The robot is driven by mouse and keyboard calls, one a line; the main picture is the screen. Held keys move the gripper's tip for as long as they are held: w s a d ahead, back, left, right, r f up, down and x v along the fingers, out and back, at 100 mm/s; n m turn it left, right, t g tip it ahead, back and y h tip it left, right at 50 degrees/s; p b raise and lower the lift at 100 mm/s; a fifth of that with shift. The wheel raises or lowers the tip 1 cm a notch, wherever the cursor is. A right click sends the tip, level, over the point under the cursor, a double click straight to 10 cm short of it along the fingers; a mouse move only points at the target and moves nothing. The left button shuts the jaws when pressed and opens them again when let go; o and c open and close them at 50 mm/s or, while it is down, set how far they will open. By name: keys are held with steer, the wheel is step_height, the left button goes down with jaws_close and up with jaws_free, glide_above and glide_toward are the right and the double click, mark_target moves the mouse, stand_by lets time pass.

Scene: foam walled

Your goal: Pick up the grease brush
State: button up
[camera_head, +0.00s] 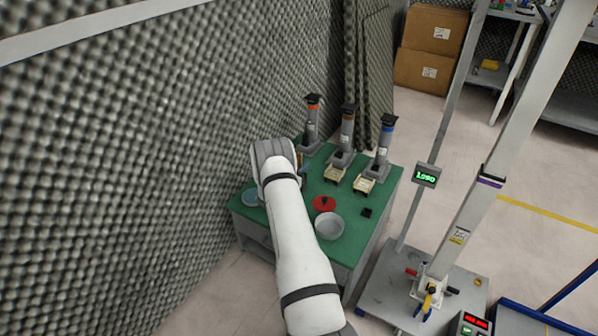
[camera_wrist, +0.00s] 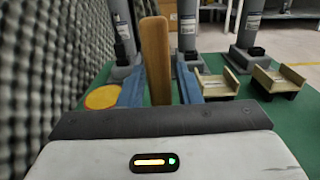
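The grease brush shows in the wrist view as a tan wooden handle (camera_wrist: 156,60), standing nearly upright with a slight tilt. Its lower end is hidden behind my gripper's body. My gripper (camera_wrist: 162,80) has two blue fingers, one on each side of the handle. A narrow gap shows between the handle and the right finger; the handle overlaps the left finger's edge, so contact there is unclear. The fingers look open around it. In the head view my arm covers most of the gripper and the brush, over the left part of the green table (camera_head: 296,205).
Three grey dispenser columns (camera_head: 347,130) stand at the table's back, with small wooden trays (camera_head: 364,185) before them. A red item (camera_head: 324,203), a metal bowl (camera_head: 329,225) and a blue dish (camera_head: 250,197) are on the table. A foam wall (camera_head: 150,150) borders the left. A yellow-orange disc (camera_wrist: 102,97) lies left of my fingers.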

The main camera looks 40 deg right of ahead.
mark_target(299, 153)
jaws_close()
step_height(299, 153, up, 10)
steer(key=p, duration=0.2)
steer(key=shift+p, duration=0.35)
